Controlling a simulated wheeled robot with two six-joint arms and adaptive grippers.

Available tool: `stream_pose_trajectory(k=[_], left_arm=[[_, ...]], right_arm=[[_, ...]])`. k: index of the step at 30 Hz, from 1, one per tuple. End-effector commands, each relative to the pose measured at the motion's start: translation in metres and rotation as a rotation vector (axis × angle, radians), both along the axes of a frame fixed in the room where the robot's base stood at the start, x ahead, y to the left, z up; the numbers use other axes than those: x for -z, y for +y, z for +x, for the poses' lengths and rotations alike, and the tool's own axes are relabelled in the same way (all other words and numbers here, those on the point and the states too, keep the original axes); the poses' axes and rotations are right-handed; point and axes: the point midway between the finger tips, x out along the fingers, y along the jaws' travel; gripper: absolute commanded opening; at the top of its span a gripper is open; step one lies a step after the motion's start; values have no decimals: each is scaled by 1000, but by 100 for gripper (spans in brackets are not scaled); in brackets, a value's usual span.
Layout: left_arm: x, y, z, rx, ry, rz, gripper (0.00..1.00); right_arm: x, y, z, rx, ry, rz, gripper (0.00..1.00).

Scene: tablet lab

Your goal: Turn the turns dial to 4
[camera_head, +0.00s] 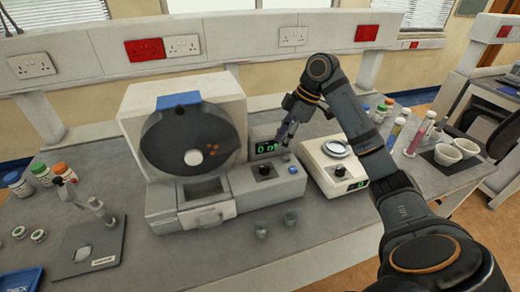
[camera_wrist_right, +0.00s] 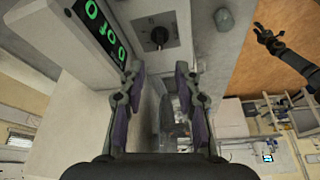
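The dark turns dial (camera_head: 264,170) sits on top of the grey control box beside the drum machine (camera_head: 165,112). In the right wrist view the dial (camera_wrist_right: 158,37) shows ahead of the fingers, with small marks around it; I cannot read its setting. A display (camera_head: 266,147) with green zeros stands behind it and also shows in the wrist view (camera_wrist_right: 103,30). My right gripper (camera_head: 284,138) is above the control box, apart from the dial. Its fingers (camera_wrist_right: 160,88) are spread with nothing between them. My left gripper (camera_wrist_right: 265,34) seems to show small in the wrist view, over the floor.
A balance (camera_head: 335,168) stands close right of the control box. Two small cups (camera_head: 261,230) (camera_head: 290,217) stand in front of it. Bottles and a stand (camera_head: 95,208) are at left; tubes and mortars (camera_head: 447,153) are at right. The bench front is mostly clear.

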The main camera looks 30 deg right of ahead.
Motion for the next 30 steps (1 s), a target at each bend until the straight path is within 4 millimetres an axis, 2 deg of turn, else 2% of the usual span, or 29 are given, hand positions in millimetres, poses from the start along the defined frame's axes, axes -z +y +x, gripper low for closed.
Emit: stream_pose_trajectory(k=[4,8,12,15,19,24,30], left_arm=[[0,-1,0,-1,1,-1,40],[4,-1,-18,-1,27,-1,40],[14,0,-39,-2,58,1,40],[4,1,-43,-2,64,1,40],[-1,1,-35,-1,51,2,40],[-6,1,-10,0,14,1,40],[-6,1,-13,0,19,2,40]], right_arm=[[0,0,0,0,0,-1,33],[7,2,1,0,1,0,33],[32,11,5,-1,2,1,33],[48,19,8,-2,5,3,33],[72,28,13,-2,3,2,33],[92,34,17,0,1,0,33],[98,36,18,1,0,-2,33]])
